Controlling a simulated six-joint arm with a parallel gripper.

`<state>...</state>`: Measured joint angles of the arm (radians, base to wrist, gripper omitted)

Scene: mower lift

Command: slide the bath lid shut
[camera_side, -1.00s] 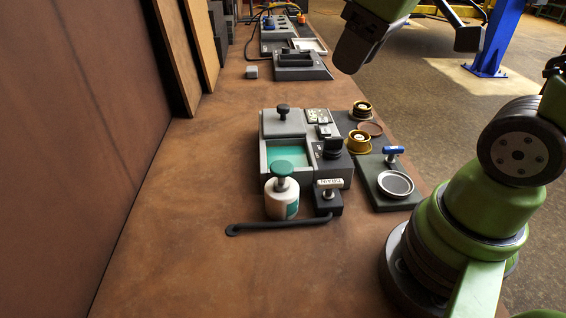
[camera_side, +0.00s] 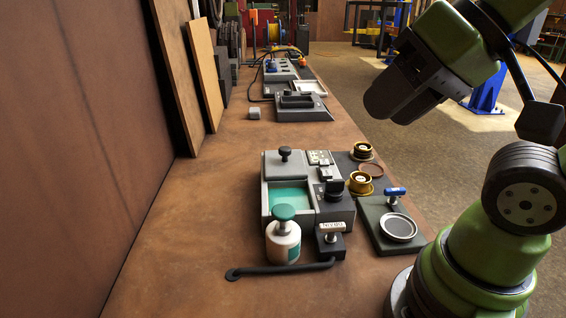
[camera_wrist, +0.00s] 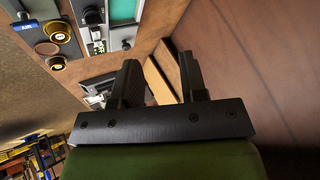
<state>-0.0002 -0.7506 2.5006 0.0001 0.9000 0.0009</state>
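The bath (camera_side: 268,212) is a grey box on the bench in the side view, with teal liquid showing in its near half. Its grey lid (camera_side: 270,167) covers the far half and carries a black knob (camera_side: 285,153). The bath stands partly open. In the wrist view the teal liquid (camera_wrist: 123,9) shows at the top, with the lid (camera_wrist: 119,37) just below it. My gripper (camera_wrist: 160,75) shows two dark fingers apart with nothing between them. In the side view my gripper (camera_side: 385,105) hangs in the air behind and right of the bath, well clear of the lid.
A white bottle with a teal cap (camera_side: 283,243) stands right in front of the bath. A black bar (camera_side: 280,270) lies before it. A black dial (camera_side: 334,189) rises at the bath's right, near brass fittings (camera_side: 361,183) and a round dish (camera_side: 398,228). Bare bench lies to the left.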

